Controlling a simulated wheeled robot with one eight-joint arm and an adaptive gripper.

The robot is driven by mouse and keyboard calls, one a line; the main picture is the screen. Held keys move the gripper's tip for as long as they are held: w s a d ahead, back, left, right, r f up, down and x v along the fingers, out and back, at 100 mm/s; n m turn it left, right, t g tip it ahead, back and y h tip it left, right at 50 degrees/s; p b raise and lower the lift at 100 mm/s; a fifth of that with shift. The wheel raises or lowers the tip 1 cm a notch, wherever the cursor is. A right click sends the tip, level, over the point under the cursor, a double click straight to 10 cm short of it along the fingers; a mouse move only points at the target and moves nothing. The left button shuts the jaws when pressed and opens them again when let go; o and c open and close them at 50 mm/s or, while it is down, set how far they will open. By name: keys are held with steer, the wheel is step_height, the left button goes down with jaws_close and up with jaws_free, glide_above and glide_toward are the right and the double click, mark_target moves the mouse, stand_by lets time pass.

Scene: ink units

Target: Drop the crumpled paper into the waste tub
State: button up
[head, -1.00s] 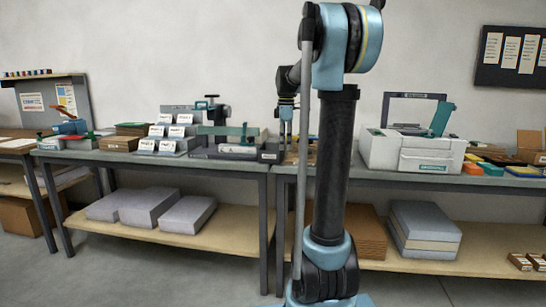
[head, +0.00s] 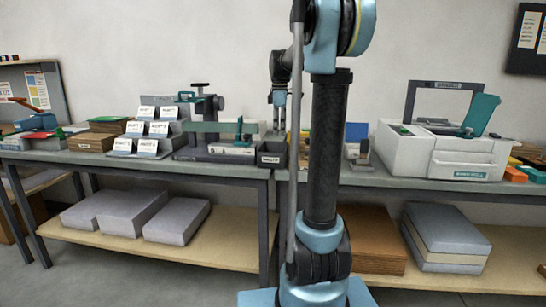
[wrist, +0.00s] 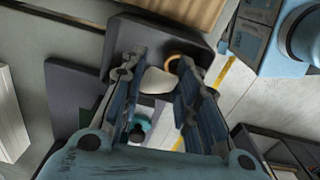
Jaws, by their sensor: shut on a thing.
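My gripper (wrist: 158,72) is shut on a pale, rounded thing, seemingly the crumpled paper (wrist: 155,83), which shows between the fingers in the wrist view. In the head view my gripper (head: 278,122) hangs over the bench behind a dark open box; the paper cannot be made out there. The dark box (head: 272,154) has a white label on its front and may be the waste tub. In the wrist view a dark grey container (wrist: 204,48) lies beyond and beneath the fingertips. I cannot tell whether the paper is inside its rim.
A green-barred press (head: 218,135) and card stand (head: 150,130) are left of the dark box. A white machine (head: 440,150) is at right, with a small grey device (head: 358,145) beside it. An orange ring (wrist: 175,60) shows near the right fingertip. Lower shelves hold paper stacks (head: 130,212).

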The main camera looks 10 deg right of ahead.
steer(key=shift+w, duration=0.3)
steer(key=shift+d, duration=0.1)
steer(key=shift+f, duration=3)
steer(key=o, duration=0.8)
